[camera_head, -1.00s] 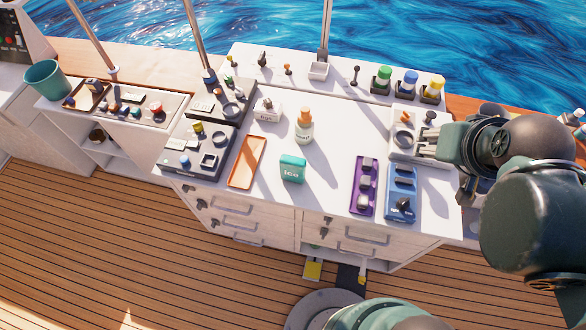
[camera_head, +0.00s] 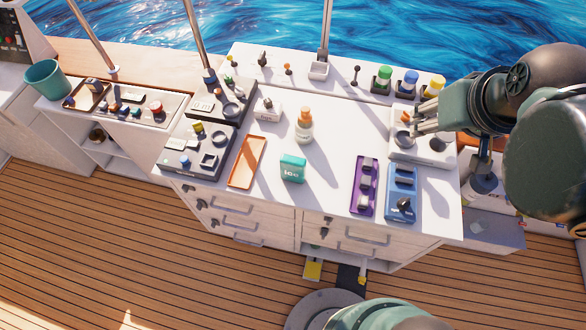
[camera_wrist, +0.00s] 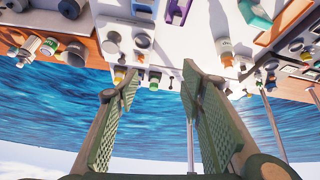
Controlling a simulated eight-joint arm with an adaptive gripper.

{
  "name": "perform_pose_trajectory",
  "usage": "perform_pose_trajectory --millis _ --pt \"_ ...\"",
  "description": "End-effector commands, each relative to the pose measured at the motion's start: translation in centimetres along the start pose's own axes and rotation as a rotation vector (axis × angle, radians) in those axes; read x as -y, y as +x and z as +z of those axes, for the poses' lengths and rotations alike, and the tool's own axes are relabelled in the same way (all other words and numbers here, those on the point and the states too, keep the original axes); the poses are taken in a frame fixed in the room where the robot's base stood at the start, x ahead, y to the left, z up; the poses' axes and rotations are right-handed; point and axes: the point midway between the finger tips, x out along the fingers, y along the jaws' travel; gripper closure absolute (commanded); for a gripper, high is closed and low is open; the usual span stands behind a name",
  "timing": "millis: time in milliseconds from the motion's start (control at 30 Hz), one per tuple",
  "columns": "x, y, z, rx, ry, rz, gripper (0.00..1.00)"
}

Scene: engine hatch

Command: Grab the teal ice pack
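The teal ice pack (camera_head: 292,168) stands on the white worktop (camera_head: 330,135), near its front edge and left of the purple tray. It also shows at the top edge of the wrist view (camera_wrist: 255,14), partly cut off. My gripper (camera_head: 420,123) is at the right side of the worktop, above the white control box, well right of the ice pack and apart from it. In the wrist view, its two green padded fingers (camera_wrist: 160,88) are spread wide with nothing between them.
A white bottle with an orange cap (camera_head: 304,125) stands behind the ice pack. An orange tray (camera_head: 247,162) lies to its left. Purple (camera_head: 362,186) and blue (camera_head: 400,193) switch panels lie to its right. Green, blue and yellow-capped items line the back right. The worktop between is clear.

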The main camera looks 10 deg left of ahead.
Motion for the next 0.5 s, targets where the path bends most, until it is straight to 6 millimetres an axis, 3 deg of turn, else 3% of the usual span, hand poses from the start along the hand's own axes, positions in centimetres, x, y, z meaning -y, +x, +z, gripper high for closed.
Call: perform_pose_trajectory --millis 500 --pt "8.6 1.1 -4.3 0.157 -0.428 -0.125 0.61"
